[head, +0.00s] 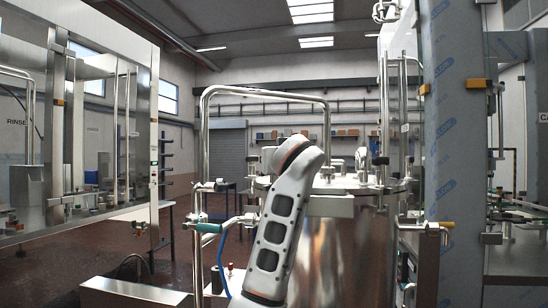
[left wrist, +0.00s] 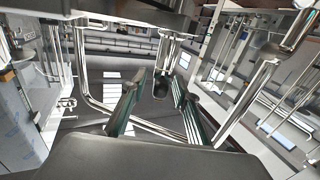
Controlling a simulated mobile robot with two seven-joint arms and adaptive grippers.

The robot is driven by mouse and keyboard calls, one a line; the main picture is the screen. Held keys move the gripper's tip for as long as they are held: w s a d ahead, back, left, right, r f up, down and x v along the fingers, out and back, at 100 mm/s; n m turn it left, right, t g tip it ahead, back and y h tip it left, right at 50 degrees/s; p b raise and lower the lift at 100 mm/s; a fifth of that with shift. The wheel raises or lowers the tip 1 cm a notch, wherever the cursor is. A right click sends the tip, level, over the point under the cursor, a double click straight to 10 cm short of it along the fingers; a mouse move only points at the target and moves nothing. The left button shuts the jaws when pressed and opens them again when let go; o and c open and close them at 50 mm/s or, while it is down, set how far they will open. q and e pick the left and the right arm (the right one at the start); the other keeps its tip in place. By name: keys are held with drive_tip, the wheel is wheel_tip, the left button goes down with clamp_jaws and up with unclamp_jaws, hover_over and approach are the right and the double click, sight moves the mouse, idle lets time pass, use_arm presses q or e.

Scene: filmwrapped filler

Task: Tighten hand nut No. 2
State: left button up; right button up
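A large steel tank (head: 345,245) stands at centre right in the head view. Small fittings, among them a dark one (head: 380,162), sit around its lid (head: 345,184); I cannot tell which is hand nut No. 2. My white arm (head: 282,220) rises in front of the tank and hides part of its lid; no gripper shows there. In the left wrist view my left gripper (left wrist: 160,83) is open, its green-lined fingers apart. A small dark rounded part (left wrist: 160,87) shows between the fingertips; contact is not visible. My right gripper is not in view.
A bent steel pipe frame (head: 264,92) stands behind and left of my arm. A teal-handled lever (head: 209,228) projects left of it. A film-wrapped steel column (head: 452,150) stands close on the right. A glazed machine (head: 100,130) fills the left. Red-brown floor shows between.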

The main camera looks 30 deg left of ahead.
use_arm(q)
drive_tip(key=shift+w+a, duration=0.35)
drive_tip(key=shift+w, duration=0.1)
drive_tip(key=shift+c, duration=0.4)
clamp_jaws()
